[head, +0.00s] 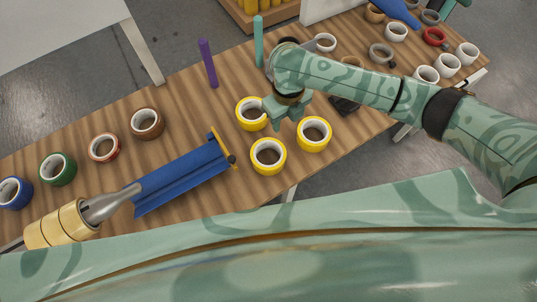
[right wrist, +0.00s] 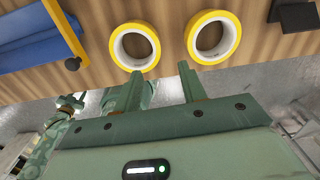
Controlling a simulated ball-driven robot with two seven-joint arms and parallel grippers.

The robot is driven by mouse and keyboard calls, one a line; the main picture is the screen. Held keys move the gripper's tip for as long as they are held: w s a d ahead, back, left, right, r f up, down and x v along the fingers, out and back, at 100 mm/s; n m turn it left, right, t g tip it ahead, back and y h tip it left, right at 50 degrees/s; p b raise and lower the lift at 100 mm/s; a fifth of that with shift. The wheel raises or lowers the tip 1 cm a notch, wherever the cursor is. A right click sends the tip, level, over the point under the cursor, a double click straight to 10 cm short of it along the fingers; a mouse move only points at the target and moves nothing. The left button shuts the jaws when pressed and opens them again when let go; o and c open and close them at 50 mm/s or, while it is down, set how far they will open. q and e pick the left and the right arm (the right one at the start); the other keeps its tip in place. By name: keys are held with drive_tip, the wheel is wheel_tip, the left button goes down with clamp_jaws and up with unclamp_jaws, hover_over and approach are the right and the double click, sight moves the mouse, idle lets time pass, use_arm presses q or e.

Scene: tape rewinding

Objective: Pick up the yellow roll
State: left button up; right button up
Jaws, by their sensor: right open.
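Three yellow rolls lie on the wooden table in the head view: a back one (head: 243,123), a front one (head: 267,171) and a right one (head: 314,148). My right gripper (head: 289,121) is open and empty above the table, among these rolls, with its fingers pointing down. In the right wrist view its two fingers (right wrist: 160,80) are spread apart. Two yellow rolls show beyond the fingertips there, one at left (right wrist: 113,47) and one at right (right wrist: 195,30). The gripper holds neither.
A blue tray-like holder (head: 180,183) with a yellow edge lies left of the rolls. Brown (head: 147,136), red (head: 91,150), green (head: 58,183) and blue (head: 8,206) rolls line the left side. Purple (head: 208,63) and teal (head: 258,40) posts stand at the back.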

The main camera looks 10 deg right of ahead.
sight(281, 145)
wheel_tip(281, 145, down, 9)
drive_tip(key=b, duration=0.3)
drive_tip(key=shift+a+f, duration=0.1)
drive_tip(key=shift+f, duration=0.1)
drive_tip(key=f, duration=0.1)
drive_tip(key=f+b, duration=0.1)
drive_tip(key=f, duration=0.3)
drive_tip(key=shift+s+a+f+b, duration=0.1)
drive_tip(key=shift+s+a+b, duration=0.1)
drive_tip(key=shift+s+b, duration=0.15)
drive_tip(key=shift+w, duration=0.1)
clamp_jaws()
